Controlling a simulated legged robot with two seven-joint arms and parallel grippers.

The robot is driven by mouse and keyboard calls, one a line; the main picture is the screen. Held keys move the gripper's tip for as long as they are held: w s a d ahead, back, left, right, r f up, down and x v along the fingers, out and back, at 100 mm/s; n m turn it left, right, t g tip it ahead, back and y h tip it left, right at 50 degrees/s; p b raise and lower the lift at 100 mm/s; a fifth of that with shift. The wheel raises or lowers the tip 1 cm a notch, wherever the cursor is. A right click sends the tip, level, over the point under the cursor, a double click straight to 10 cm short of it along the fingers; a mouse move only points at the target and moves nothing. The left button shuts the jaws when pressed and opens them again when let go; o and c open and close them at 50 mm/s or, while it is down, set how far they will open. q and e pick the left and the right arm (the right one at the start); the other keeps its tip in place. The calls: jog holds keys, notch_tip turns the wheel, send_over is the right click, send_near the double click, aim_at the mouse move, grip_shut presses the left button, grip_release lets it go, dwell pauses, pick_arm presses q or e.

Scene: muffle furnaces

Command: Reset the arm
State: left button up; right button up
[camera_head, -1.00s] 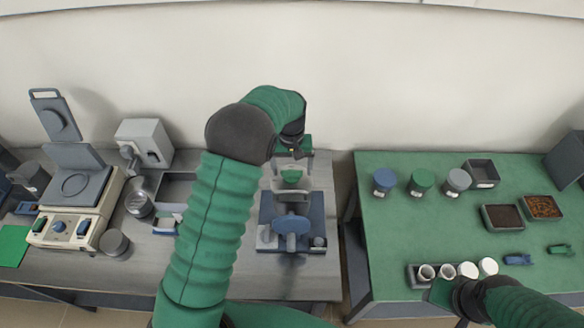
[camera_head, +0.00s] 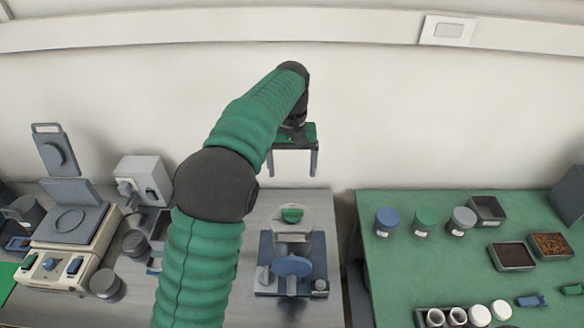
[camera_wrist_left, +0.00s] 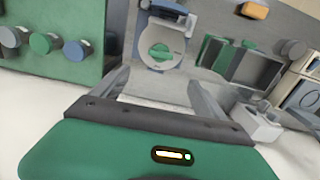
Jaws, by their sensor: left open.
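My left arm, green with dark joints, comes up through the middle of the head view. Its left gripper (camera_head: 293,172) is open and empty, fingers pointing down, raised above the far part of the grey table. My right gripper is out of view.
At the left stand a balance-like machine (camera_head: 72,240) and a grey box (camera_head: 142,178). The green table (camera_head: 400,280) at the right holds three lidded jars, trays and several white cups. The pale wall is close behind the tables.

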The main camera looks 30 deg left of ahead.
pick_arm(q)
jog(key=shift+r, duration=0.2)
dwell(0.5)
jog(key=s+d+f+m+t+b, duration=0.1)
jog(key=s+d+f+m+b, duration=0.1)
jog(key=s+f, duration=0.8)
jog(key=s+d+f+m+t+b, duration=0.1)
jog(key=s+d+f+m+b, duration=0.2)
jog(key=s+f, duration=0.8)
jog(key=shift+d+t+b, duration=0.3)
jog(key=shift+d+b, duration=0.35)
jog(key=shift+d, duration=0.5)
jog(key=shift+s, duration=0.15)
